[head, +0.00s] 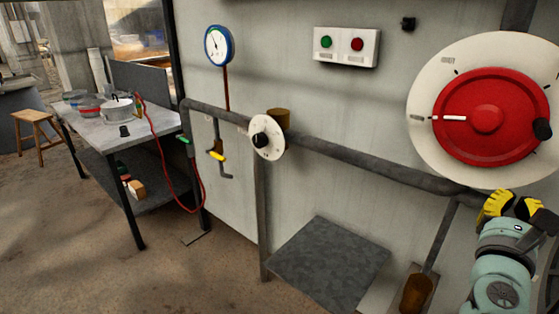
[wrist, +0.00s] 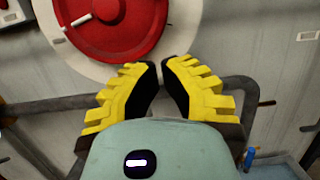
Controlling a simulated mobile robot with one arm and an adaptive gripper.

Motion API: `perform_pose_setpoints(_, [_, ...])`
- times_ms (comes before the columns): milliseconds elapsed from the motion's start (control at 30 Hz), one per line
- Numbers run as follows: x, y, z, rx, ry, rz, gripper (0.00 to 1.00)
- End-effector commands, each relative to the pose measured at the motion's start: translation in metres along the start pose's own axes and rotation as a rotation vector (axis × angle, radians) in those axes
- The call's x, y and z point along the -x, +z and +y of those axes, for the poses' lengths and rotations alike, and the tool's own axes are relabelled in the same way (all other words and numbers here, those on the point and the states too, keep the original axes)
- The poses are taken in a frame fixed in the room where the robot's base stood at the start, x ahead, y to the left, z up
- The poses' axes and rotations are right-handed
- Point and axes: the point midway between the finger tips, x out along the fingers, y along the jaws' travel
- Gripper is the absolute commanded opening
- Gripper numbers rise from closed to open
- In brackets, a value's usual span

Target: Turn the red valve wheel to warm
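The red valve wheel (head: 490,140) is mounted on a round white dial plate (head: 432,80) on the wall at the right. Its white pointer (head: 450,118) points left, at a small label too small to read. Another label and a mark sit at the upper left of the plate. A black knob (head: 543,129) is at the wheel's right edge. My gripper (head: 513,197) is below the plate, apart from the wheel, and holds nothing. In the wrist view its yellow fingers (wrist: 160,66) have their tips almost together, below the red wheel (wrist: 140,25).
A grey pipe (head: 350,158) runs along the wall beside my gripper. A smaller white dial (head: 273,148), a gauge (head: 218,46) and a button box (head: 346,46) are further left. A metal plate (head: 330,262) stands low, and a bench (head: 150,128) with pots is at the far left.

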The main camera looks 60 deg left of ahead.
Motion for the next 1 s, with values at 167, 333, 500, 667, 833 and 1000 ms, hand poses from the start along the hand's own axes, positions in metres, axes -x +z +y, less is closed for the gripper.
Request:
perform_pose_setpoints(167, [-0.025,0.004,0.004,-0.003,0.010,-0.005,0.00])
perform_pose_setpoints(333, [-0.050,0.004,0.004,-0.004,0.007,-0.004,0.00])
perform_pose_setpoints(500, [-0.074,0.004,0.004,-0.005,0.006,-0.005,0.00])
perform_pose_setpoints(667, [-0.091,0.013,0.005,-0.005,0.009,-0.003,0.00])
perform_pose_setpoints(833, [-0.095,0.032,0.004,-0.004,0.007,-0.001,0.00])
perform_pose_setpoints(1000, [-0.097,0.039,0.003,-0.003,0.005,0.000,0.00])
